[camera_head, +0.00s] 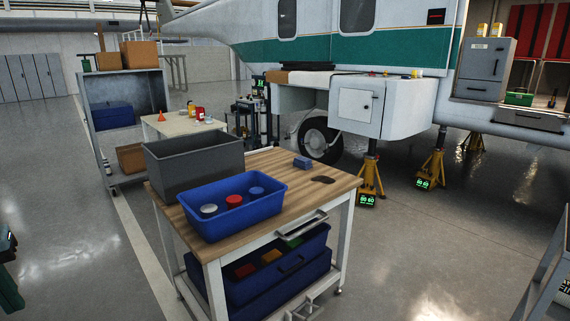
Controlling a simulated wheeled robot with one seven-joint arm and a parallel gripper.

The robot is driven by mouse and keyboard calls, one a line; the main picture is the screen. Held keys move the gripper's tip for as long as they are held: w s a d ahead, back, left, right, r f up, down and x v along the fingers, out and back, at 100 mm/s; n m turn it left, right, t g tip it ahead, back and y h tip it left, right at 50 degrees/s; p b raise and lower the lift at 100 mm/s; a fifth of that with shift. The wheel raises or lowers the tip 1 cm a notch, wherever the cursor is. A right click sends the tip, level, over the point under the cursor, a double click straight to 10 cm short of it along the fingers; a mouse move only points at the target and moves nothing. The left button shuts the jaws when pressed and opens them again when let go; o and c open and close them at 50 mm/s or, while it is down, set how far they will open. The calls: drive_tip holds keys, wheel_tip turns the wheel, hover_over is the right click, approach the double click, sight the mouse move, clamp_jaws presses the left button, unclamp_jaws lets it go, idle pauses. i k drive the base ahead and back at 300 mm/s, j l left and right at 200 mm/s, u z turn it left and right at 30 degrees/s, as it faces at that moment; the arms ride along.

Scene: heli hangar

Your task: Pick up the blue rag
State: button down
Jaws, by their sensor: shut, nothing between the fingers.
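My gripper does not show in this view, and nothing is seen touching the blue item.
On the bench, a blue bin (262,208) with round-topped items stands in front of a grey bin (170,172). Blue drawers or bins sit below. A cream table (160,127) and a grey shelf cart (92,142) stand behind. Open floor (420,245) lies right of the bench.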

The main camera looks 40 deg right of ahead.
sight(305, 163)
drive_tip(key=l+z, duration=0.15)
drive_tip(key=z, duration=0.35)
drive_tip(key=i+l+z, duration=0.1)
drive_tip(key=z, duration=0.4)
drive_tip(key=k+j+z, duration=0.15)
drive_tip(key=z, duration=0.4)
drive_tip(key=i+l+u, duration=0.45)
drive_tip(key=l, duration=0.45)
drive_tip(key=i+l+u, duration=0.25)
drive_tip(key=l+u, duration=0.2)
drive_tip(key=l, duration=0.55)
drive_tip(key=i+l+u, duration=0.1)
drive_tip(key=l+u, duration=0.35)
drive_tip(key=l, duration=0.65)
drive_tip(key=k+l+u, duration=0.1)
drive_tip(key=l+u, duration=0.35)
drive_tip(key=l, duration=0.6)
